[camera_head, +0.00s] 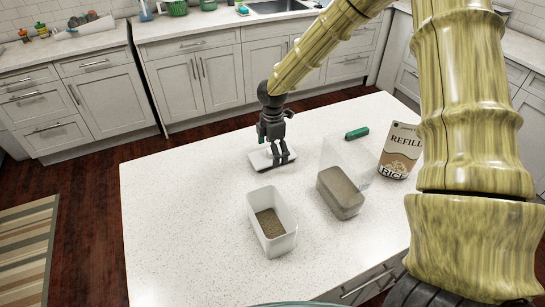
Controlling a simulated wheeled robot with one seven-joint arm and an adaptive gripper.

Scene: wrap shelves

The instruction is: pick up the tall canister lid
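A white square lid (258,162) lies on the pale speckled island top, a little behind the open containers. My gripper (279,160) points down right over the lid, with its dark fingers at or just above the lid's upper face. The fingers hide part of the lid. I cannot tell whether they touch or grip it. A white open canister (285,243) with brown grain inside stands in front of the lid. A clear container (341,197), partly filled with similar grain, is to the right.
A rice refill box (398,151) stands on the right of the island, close to my arm in the picture. A small green item (357,133) lies behind the clear container. The island top (180,220) is free on the left. Counters with cabinets line the back.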

